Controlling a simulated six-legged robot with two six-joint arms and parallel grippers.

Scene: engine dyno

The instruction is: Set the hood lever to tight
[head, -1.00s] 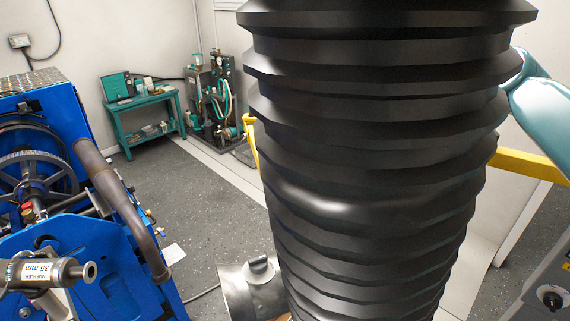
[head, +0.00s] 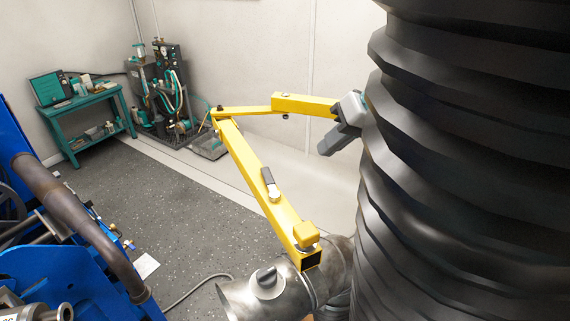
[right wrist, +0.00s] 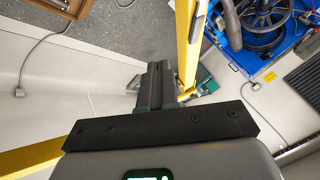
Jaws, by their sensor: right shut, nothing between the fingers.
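A grey lever (head: 270,184) sits on the side of the yellow boom (head: 255,175), lying roughly along it. A second dark handle (head: 265,276) sits on top of the metal hood pipe (head: 240,297), below the boom's yellow end cap (head: 306,235). No tight or loose marking is readable. My right gripper (head: 325,148) is grey, shut and empty, right of the boom and apart from both handles; its fingers point down and left. Its shut fingers also show in the right wrist view (right wrist: 158,67), near a yellow beam. My left gripper is not in view.
A large black ribbed hose (head: 460,180) fills the right side and hides much of my right arm. A blue engine rig (head: 60,285) stands at left. A teal cart (head: 85,110) and pump equipment (head: 165,95) stand at the back. The middle floor is open.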

